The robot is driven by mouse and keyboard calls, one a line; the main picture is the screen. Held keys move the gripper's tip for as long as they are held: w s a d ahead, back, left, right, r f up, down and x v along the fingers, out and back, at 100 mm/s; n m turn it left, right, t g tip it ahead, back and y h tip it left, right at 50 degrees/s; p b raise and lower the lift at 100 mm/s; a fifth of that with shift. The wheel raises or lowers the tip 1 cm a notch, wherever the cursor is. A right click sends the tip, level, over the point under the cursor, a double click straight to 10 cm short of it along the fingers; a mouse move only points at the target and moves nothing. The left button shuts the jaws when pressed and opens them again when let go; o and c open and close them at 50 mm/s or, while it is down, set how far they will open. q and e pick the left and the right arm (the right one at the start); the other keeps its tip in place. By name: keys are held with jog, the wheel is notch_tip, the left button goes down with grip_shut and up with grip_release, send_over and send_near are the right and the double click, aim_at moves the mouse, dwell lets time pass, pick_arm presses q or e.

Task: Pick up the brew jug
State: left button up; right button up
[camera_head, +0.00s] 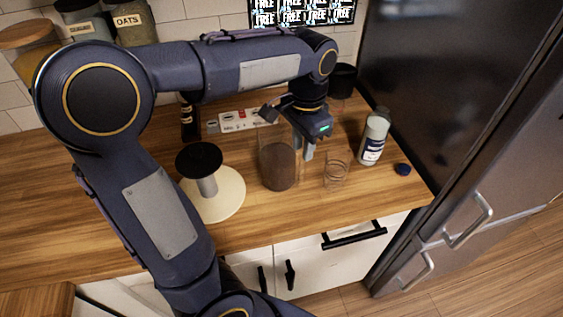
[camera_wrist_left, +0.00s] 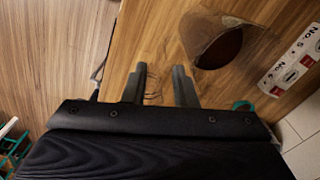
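The brew jug (camera_head: 278,163), a clear vessel with dark brown contents, stands upright on the wooden counter. It also shows in the left wrist view (camera_wrist_left: 222,42), above and to the right of the fingers. My left gripper (camera_head: 304,154) is just to the right of the jug in the head view. In the left wrist view its two fingers (camera_wrist_left: 160,72) are apart with nothing gripped between them. The jug is outside the fingers. Whether a finger touches it I cannot tell. My right gripper is not in view.
A small clear glass (camera_head: 336,177) stands right of the jug, close to the left gripper. A labelled bottle (camera_head: 374,138) and blue cap (camera_head: 403,170) are further right. A black-topped item on a pale disc (camera_head: 230,197) is left. A white labelled strip (camera_head: 240,120) lies behind.

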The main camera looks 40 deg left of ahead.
aim_at(283, 161)
pick_arm(q)
jog(key=f, duration=0.3)
jog(key=f+p, duration=0.1)
jog(key=f, duration=0.1)
jog(key=shift+w+f, duration=0.3)
jog(key=shift+f, duration=0.05)
grip_shut()
